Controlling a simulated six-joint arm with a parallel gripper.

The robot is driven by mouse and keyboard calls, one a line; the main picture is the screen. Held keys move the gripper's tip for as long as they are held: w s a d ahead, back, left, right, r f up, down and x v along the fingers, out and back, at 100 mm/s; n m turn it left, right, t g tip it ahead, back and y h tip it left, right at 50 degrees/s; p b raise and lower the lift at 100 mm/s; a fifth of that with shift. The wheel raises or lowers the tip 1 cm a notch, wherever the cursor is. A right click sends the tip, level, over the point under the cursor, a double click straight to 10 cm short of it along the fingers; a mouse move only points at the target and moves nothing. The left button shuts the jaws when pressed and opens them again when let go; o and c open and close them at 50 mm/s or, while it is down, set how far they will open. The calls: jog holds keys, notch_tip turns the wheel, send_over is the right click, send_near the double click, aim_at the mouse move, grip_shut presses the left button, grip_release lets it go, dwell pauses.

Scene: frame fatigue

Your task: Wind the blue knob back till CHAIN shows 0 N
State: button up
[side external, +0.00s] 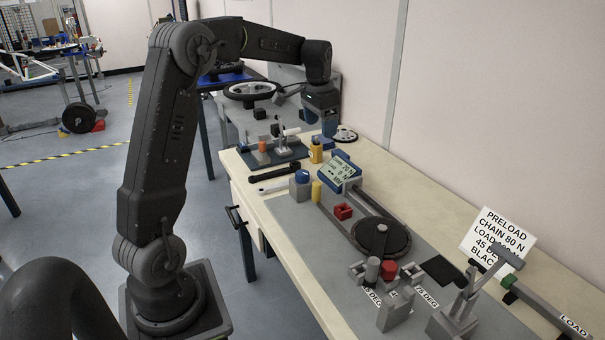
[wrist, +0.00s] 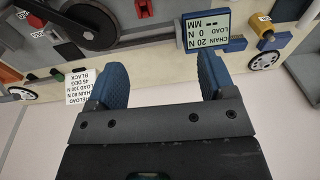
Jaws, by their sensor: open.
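The blue knob (side external: 302,176) sits on top of a grey block on the bench, left of the display in the side view. I cannot make it out in the wrist view. The display (side external: 341,171) reads CHAIN 20 N, LOAD 0 N and dashes for MM. It shows upside down in the wrist view (wrist: 207,32), with the same readings. My gripper (side external: 328,128) hangs above the far part of the bench, beyond the knob and apart from it. In the wrist view its blue fingers (wrist: 162,78) are spread with nothing between them.
A yellow cylinder (side external: 317,191) stands close beside the knob. A red block (side external: 343,211) and a dark chainring (side external: 381,238) lie nearer the camera. A preload sign (side external: 497,238) stands by the wall.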

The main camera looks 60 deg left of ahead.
jog(key=g, duration=0.1)
send_near(302, 172)
jog(key=shift+h, duration=0.4)
notch_tip(302, 172, down, 10)
jog(key=shift+w+a+f, duration=0.1)
jog(key=shift+a, duration=0.1)
jog(key=c, duration=0.9)
jog(key=shift+n, duration=2.3)
jog(key=o, duration=0.9)
